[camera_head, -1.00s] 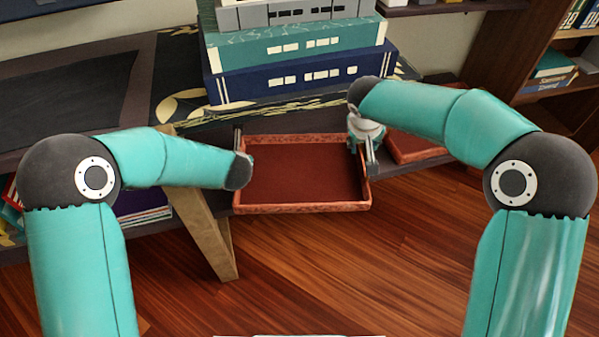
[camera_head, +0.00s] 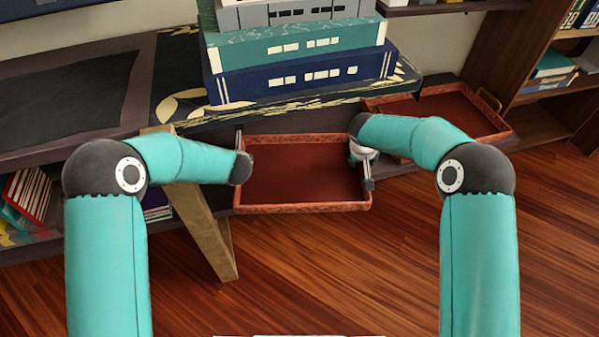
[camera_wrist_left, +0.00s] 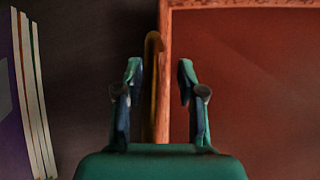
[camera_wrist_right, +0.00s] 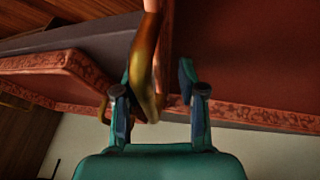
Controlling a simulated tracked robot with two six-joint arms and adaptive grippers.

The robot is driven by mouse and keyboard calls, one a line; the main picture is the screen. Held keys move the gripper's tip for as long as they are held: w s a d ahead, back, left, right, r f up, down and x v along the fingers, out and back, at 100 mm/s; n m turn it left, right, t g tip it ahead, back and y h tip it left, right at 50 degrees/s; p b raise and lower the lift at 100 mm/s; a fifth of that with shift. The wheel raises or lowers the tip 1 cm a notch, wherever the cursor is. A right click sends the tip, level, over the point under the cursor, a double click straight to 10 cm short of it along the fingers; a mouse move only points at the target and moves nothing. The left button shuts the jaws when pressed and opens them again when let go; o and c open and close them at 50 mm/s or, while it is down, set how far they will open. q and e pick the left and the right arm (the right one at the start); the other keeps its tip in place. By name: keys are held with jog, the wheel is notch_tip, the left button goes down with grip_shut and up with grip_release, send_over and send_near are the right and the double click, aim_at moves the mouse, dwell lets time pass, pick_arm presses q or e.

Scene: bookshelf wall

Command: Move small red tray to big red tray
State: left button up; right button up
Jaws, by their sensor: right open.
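The small red tray (camera_head: 305,178) sits in front of the stacked books in the head view, between my two grippers. The big red tray (camera_head: 455,108) is to its right, partly hidden by my right arm. My left gripper (camera_wrist_left: 159,66) is open, its fingers astride a gold handle (camera_wrist_left: 152,85) at the small tray's left edge. My right gripper (camera_wrist_right: 157,72) is open around a gold handle (camera_wrist_right: 145,70) at the small tray's right edge; it also shows in the head view (camera_head: 367,172). Any finger contact with the handles is unclear.
A stack of large books (camera_head: 300,75) stands behind the small tray. A wooden shelf leg (camera_head: 205,225) is at its left. A bookcase (camera_head: 520,60) is at the right. Open wooden floor (camera_head: 320,270) lies in front.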

pick_arm(q)
grip_shut()
pick_arm(e)
jog(key=c, duration=0.8)
pick_arm(q)
jog(key=shift+d, duration=0.15)
pick_arm(e)
jog(key=shift+a, duration=0.1)
grip_shut()
pick_arm(q)
jog(key=shift+d, duration=0.1)
pick_arm(e)
jog(key=shift+a, duration=0.1)
